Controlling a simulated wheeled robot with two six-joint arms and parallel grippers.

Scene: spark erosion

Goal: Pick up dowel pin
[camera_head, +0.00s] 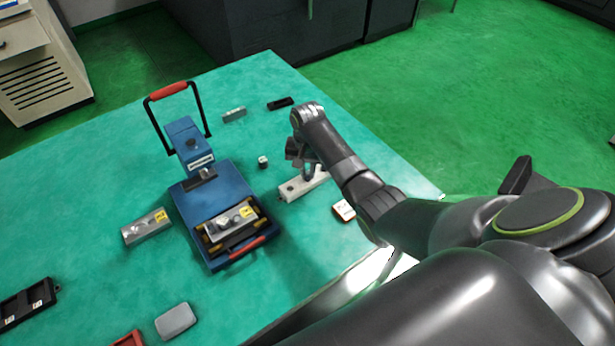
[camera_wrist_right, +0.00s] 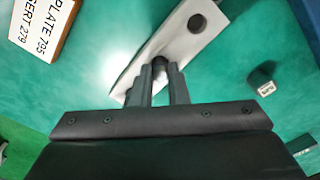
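My right gripper (camera_head: 308,172) is over a pale plate (camera_head: 290,191) with round holes, on the table right of the blue fixture. In the right wrist view the two fingers (camera_wrist_right: 161,72) point at the plate (camera_wrist_right: 182,42) with a narrow gap between them. A dark round shape (camera_wrist_right: 160,63) sits between the tips; I cannot tell whether it is the dowel pin or a hole, nor whether the fingers touch it. No other dowel pin can be made out. My left gripper is not in view.
A blue fixture (camera_head: 230,182) with a red-gripped handle stands left of the plate. A small dark and white piece (camera_head: 263,161) lies between them. A labelled card (camera_head: 344,210) lies right of the plate. Metal blocks (camera_head: 147,227) and a grey pad (camera_head: 175,321) lie leftward.

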